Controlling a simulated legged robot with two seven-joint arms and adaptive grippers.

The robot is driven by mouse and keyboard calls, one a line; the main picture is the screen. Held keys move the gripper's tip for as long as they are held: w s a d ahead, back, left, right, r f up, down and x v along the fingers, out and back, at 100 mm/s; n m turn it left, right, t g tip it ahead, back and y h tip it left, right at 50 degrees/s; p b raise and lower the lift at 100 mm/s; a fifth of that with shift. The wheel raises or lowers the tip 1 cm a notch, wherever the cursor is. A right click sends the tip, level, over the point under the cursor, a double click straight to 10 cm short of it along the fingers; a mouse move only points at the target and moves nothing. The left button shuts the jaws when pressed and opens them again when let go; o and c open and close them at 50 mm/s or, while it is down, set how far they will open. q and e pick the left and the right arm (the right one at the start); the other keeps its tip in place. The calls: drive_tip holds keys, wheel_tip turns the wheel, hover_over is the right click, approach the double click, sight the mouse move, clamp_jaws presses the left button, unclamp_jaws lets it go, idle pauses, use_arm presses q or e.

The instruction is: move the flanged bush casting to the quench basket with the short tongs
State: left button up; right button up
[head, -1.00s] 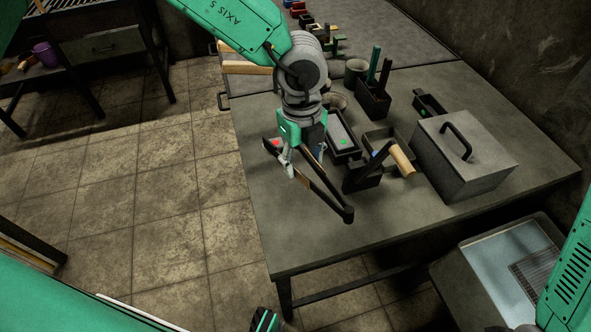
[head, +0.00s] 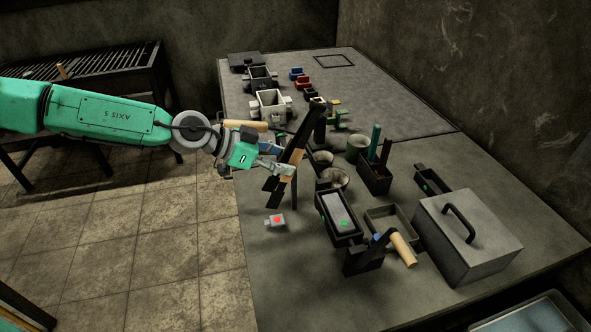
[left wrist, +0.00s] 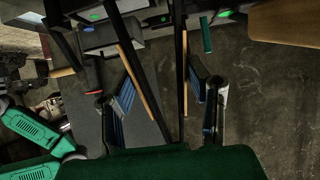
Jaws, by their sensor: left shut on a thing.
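My left gripper (head: 274,168) is shut on dark tongs (head: 296,150) with tan strips. It holds them tilted above the left edge of the bench. In the left wrist view the black tong arms (left wrist: 181,60) run between the blue-padded fingers of my left gripper (left wrist: 160,105). Small red (head: 303,83) and blue (head: 296,73) pieces stand at the back with other small parts; I cannot tell which thing is the flanged bush casting. A water tank's rim (head: 520,318) shows at the lower right; the quench basket is out of view. My right gripper is out of view.
A grey lidded box (head: 465,235) stands at the right of the bench. A long tray with a green dot (head: 338,212), a holder with a wooden-handled tool (head: 403,249) and cups (head: 357,148) crowd the middle. A small red-dotted box (head: 275,221) sits near the left edge.

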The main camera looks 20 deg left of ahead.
use_arm(q)
drive_tip(key=shift+w+a, duration=0.1)
drive_tip(key=shift+a, duration=0.25)
drive_tip(key=shift+f, duration=0.15)
wheel_tip(320, 180, down, 10)
drive_tip(key=b, duration=0.9)
clamp_jaws()
drive_tip(key=shift+r, duration=0.2)
